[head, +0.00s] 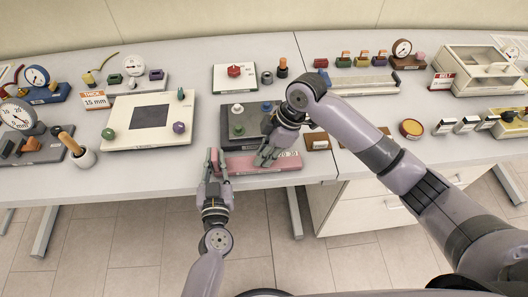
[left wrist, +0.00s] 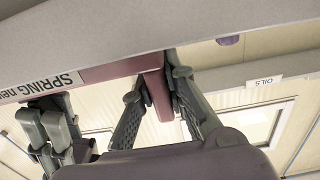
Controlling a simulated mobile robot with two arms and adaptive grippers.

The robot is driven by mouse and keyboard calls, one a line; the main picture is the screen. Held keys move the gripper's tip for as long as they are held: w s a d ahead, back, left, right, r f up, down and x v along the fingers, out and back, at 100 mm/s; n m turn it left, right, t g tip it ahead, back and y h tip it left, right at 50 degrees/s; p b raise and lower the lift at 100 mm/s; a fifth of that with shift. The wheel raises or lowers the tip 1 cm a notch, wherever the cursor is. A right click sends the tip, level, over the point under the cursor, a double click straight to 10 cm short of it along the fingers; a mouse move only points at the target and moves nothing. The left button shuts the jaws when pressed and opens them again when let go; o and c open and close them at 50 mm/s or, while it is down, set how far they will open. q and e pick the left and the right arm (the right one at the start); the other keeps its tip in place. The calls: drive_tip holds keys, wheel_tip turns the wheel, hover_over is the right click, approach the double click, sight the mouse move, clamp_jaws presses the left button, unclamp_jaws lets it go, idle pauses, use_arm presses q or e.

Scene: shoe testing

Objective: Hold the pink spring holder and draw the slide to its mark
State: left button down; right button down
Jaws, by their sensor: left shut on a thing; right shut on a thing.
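The pink spring holder (head: 238,163) lies along the table's front edge, with a scale numbered 20 and 30 at its right. In the left wrist view the pink holder (left wrist: 115,68) carries a "SPRING" label. My left gripper (head: 214,158) is shut on the holder's left end; in the left wrist view its fingers (left wrist: 157,92) stand on both sides of a pink part. My right gripper (head: 262,160) is shut at the slide, over the holder's middle. The slide and its mark are hidden or too small to make out.
A dark plate with knobs (head: 237,121) stands just behind the holder. A cream board with a dark square (head: 120,135) is to the left. A ruler-like fixture (head: 365,87) and brown blocks (head: 317,141) are to the right. The table's front edge is close below the holder.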

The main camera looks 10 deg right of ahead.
idle(0.3)
use_arm(q)
drive_tip(key=shift+a, duration=0.1)
use_arm(e)
drive_tip(key=d, duration=0.9)
drive_tip(key=shift+a, duration=0.1)
use_arm(q)
drive_tip(key=shift+a, duration=0.1)
use_arm(e)
drive_tip(key=c, duration=1.9)
unclamp_jaws()
drive_tip(key=o, duration=0.4)
drive_tip(key=shift+a, duration=0.1)
use_arm(q)
drive_tip(key=shift+d, duration=0.2)
use_arm(e)
drive_tip(key=shift+r, duration=0.1)
drive_tip(key=v, duration=1.2)
